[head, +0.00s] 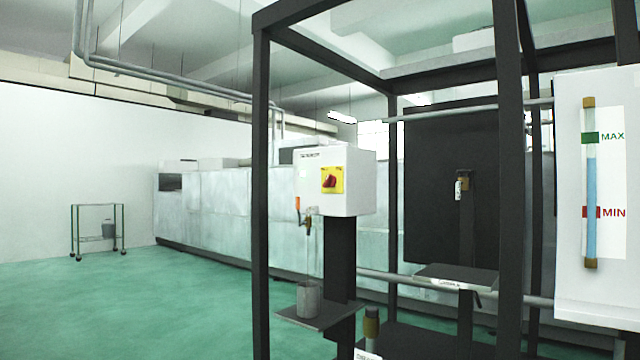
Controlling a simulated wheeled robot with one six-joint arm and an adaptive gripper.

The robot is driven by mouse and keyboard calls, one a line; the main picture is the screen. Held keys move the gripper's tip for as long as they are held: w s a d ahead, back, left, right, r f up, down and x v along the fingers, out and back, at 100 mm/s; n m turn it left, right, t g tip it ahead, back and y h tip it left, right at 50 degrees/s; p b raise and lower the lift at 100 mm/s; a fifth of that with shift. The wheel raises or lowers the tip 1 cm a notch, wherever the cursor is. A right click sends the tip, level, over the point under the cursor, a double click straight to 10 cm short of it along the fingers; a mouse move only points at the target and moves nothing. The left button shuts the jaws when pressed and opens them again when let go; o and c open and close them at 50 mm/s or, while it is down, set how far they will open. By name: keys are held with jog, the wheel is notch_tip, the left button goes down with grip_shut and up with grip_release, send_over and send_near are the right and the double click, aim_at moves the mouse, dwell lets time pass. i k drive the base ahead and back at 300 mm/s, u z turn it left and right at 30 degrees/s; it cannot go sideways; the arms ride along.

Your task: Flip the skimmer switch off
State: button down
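A red rotary switch (329,180) sits on a yellow plate on the front of a white box (354,183), left of the picture's middle. The red handle looks tilted, but its exact setting is too small to read. The box is carried on a dark post (339,255) inside a dark metal frame. My gripper is not in view.
The dark frame's upright (261,190) stands just left of the box. A grey cup (309,299) rests on a small shelf below. A level gauge (590,180) is at right. A trolley (98,232) stands far left; green floor (130,300) there is clear.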

aim_at(330, 181)
jog(key=k, duration=0.45)
jog(key=u, duration=0.8)
jog(key=i, duration=0.8)
jog(key=u, duration=0.65)
jog(key=i, duration=1.05)
jog(key=z, duration=0.9)
jog(key=i, duration=0.75)
jog(key=z, duration=0.85)
